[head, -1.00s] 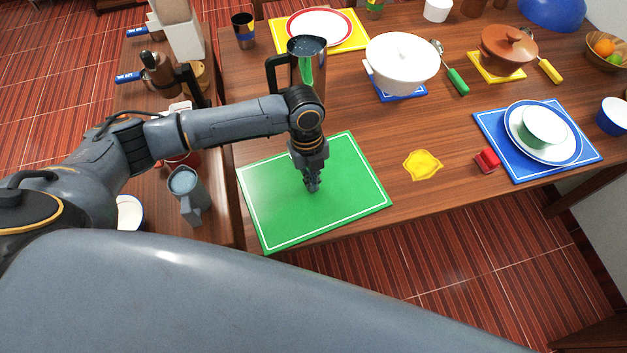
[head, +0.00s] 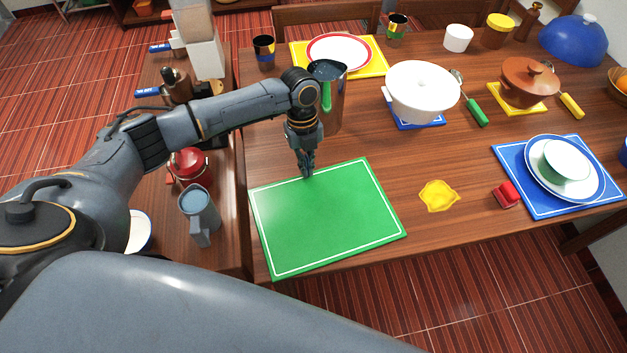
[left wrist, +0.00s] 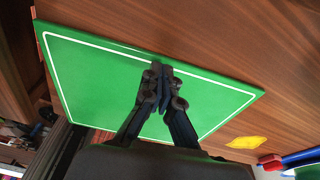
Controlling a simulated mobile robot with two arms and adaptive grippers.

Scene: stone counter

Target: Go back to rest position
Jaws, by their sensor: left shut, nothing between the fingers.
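My left gripper (head: 307,172) is shut and empty in the head view. It hangs pointing down over the far edge of the green placemat (head: 325,225). In the left wrist view the shut fingers (left wrist: 160,72) show in front of the green placemat (left wrist: 90,85), which is bare. How high the fingertips are above the mat is hard to tell. My right gripper is not in either view.
A metal pitcher (head: 332,105) stands close behind the left gripper. A white pot (head: 421,92), a yellow cloth-like piece (head: 438,196) and a small red object (head: 506,195) are to the right. A side counter holds a grey pitcher (head: 200,215).

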